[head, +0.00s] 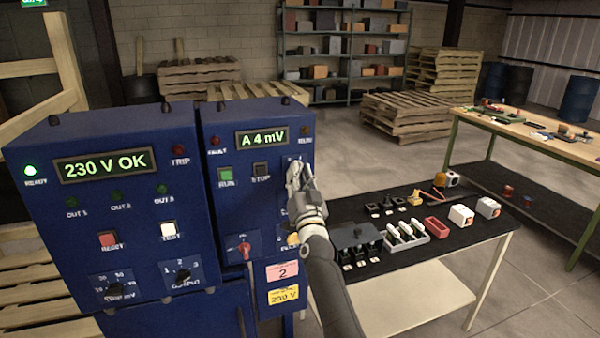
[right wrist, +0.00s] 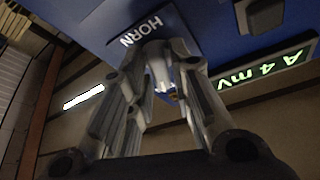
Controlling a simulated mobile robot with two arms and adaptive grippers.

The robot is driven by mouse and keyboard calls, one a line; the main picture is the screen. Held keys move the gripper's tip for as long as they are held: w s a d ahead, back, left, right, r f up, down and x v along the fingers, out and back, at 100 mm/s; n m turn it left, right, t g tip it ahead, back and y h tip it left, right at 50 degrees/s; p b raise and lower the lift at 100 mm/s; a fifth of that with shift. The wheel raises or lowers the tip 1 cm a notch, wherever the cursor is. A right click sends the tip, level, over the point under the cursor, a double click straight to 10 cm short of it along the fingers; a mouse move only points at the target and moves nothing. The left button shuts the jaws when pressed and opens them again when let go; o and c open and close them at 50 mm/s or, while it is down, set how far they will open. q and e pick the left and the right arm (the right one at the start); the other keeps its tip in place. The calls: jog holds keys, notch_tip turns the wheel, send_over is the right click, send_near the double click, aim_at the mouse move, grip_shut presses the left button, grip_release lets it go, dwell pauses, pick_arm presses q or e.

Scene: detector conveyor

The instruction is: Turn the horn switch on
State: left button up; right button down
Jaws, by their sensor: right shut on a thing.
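The blue right-hand cabinet (head: 270,200) carries the display "A 4 mV". In the right wrist view, the plate marked HORN (right wrist: 142,30) is on the blue cabinet face. My right gripper (head: 296,172) is at the right side of this cabinet's front, and it also fills the right wrist view (right wrist: 165,62). Its fingers are shut on the horn switch (right wrist: 158,72), a small pale part just by the HORN plate. The fingers cover most of the switch, so I cannot tell which way it points. In the head view the switch is hidden by the gripper. My left gripper is not in view.
The left cabinet (head: 100,220) shows "230 V OK" and a lit green READY lamp. A RUN button, a STOP button and a red-handled switch (head: 245,249) are left of my gripper. A dark-topped table (head: 440,262) with several small parts stands to the right.

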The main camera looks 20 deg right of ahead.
jog(key=shift+d+r+m+h+p, duration=0.1)
jog(key=shift+r+m+h+p, duration=0.2)
jog(key=shift+r+m+h, duration=0.5)
jog(key=shift+f+m+y, duration=0.15)
jog(key=shift+m+y, duration=0.15)
jog(key=shift+m, duration=0.3)
jog(key=c, duration=1.5)
grip_release()
jog(key=shift+o, duration=0.2)
jog(key=shift+w+f, duration=0.25)
jog(key=shift+f, duration=0.05)
jog(key=shift+f+g, duration=0.2)
jog(key=shift+g, duration=0.1)
